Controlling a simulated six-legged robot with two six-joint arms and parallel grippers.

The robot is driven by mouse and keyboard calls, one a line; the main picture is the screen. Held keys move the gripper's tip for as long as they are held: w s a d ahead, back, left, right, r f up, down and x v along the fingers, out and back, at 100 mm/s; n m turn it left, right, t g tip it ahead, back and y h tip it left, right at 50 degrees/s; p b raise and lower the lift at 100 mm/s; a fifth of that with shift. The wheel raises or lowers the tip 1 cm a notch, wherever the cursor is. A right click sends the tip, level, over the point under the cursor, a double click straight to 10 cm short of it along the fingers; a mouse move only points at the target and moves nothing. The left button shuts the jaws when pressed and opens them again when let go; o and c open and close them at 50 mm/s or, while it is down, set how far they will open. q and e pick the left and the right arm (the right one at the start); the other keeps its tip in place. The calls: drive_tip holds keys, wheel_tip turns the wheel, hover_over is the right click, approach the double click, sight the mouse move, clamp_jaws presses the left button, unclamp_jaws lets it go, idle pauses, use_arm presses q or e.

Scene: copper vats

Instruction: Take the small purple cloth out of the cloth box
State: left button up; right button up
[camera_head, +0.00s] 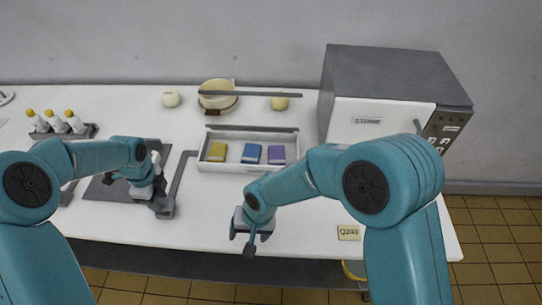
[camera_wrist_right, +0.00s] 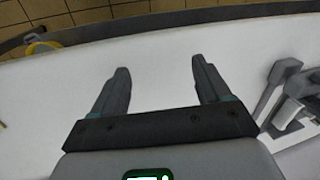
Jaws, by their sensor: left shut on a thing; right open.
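The cloth box (camera_head: 225,166) is a shallow, open white tray on the table, in the head view. The small purple cloth (camera_head: 276,154) lies in its right part. A blue cloth (camera_head: 251,153) and a yellow cloth (camera_head: 217,152) lie left of it. My right gripper (camera_head: 242,243) is open and empty, in front of the box and apart from it. Its spread fingers also show in the right wrist view (camera_wrist_right: 160,78) over bare white table. My left gripper (camera_head: 161,205), left of the box, appears shut on the near end of a grey bar (camera_head: 181,175); the grip is partly hidden.
A dark mat (camera_head: 100,190) lies under my left arm. A rack (camera_head: 90,131) of yellow-capped bottles stands at the back left. Grey rails (camera_head: 250,93) and a pan (camera_head: 217,86) are behind the box. A large grey cabinet (camera_head: 395,75) stands right. A label (camera_head: 349,232) lies near the front edge.

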drive_tip(key=w+r, duration=0.1)
drive_tip(key=w, duration=0.2)
drive_tip(key=w+d+r+t, duration=0.1)
drive_tip(key=w, duration=0.3)
drive_tip(key=w+r+t, duration=0.1)
drive_tip(key=w, duration=0.3)
drive_tip(key=shift+w+d+h, duration=0.2)
drive_tip(key=shift+d+h, duration=0.1)
drive_tip(key=w+d+r+t+h, duration=0.1)
drive_tip(key=w+d+r, duration=0.2)
drive_tip(key=w, duration=0.3)
drive_tip(key=w+d+r+t+h, duration=0.1)
drive_tip(key=w+d+r, duration=0.2)
drive_tip(key=w, duration=0.3)
hover_over(277, 155)
drive_tip(key=s, duration=0.2)
drive_tip(key=f, duration=0.5)
drive_tip(key=shift+s+a, duration=0.1)
drive_tip(key=shift+s, duration=0.1)
drive_tip(key=shift+t, duration=0.3)
drive_tip(key=x, duration=0.6)
drive_tip(key=shift+f, duration=0.2)
drive_tip(key=c, duration=0.8)
